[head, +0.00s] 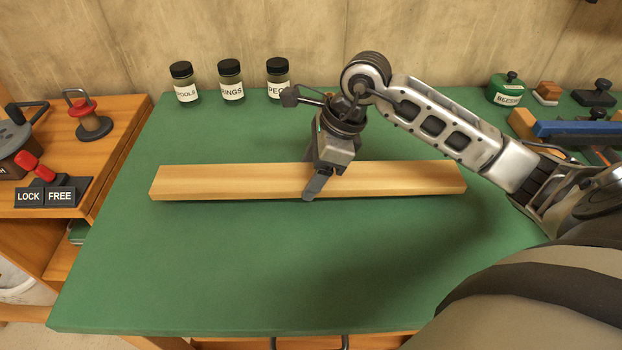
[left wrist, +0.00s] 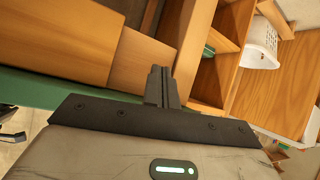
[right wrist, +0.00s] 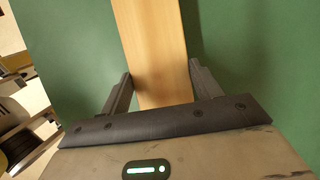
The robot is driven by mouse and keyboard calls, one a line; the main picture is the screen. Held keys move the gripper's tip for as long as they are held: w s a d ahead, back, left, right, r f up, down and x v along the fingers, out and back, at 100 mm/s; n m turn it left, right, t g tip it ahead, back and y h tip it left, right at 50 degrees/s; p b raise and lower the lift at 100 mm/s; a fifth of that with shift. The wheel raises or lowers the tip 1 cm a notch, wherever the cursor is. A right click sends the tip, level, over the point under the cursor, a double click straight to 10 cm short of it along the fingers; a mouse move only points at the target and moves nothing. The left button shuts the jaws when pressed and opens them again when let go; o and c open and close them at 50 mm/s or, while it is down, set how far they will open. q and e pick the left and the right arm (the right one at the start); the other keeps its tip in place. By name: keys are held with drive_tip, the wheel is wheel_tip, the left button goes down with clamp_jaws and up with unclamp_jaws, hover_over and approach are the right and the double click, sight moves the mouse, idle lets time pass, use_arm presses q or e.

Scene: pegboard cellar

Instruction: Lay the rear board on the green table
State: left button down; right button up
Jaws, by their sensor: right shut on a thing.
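One long pale wooden board (head: 230,182) lies level, left to right, over the middle of the green table (head: 200,270). My right gripper (head: 322,180) is shut across the board near its middle, from above. In the right wrist view the board (right wrist: 155,50) runs between the two fingers (right wrist: 160,90), with green tabletop on both sides. A thin dark shadow runs along the board's front edge; I cannot tell whether it touches the table or hangs just above. My left gripper (left wrist: 162,87) shows only in its own wrist view, fingers together and empty, near wooden furniture.
Three labelled jars (head: 231,80) stand along the table's back edge. A green tin (head: 506,89) and a blue tool (head: 575,130) are at the right. A wooden bench at the left holds a LOCK/FREE lever (head: 48,180). The table's front is clear.

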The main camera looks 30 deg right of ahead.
drive_tip(key=shift+w+f, duration=0.15)
drive_tip(key=shift+f, duration=1.5)
drive_tip(key=shift+f, duration=0.2)
drive_tip(key=o, duration=1.3)
drive_tip(key=shift+r, duration=0.1)
drive_tip(key=shift+c, duration=0.2)
drive_tip(key=v, duration=1.2)
drive_tip(key=shift+r, duration=0.1)
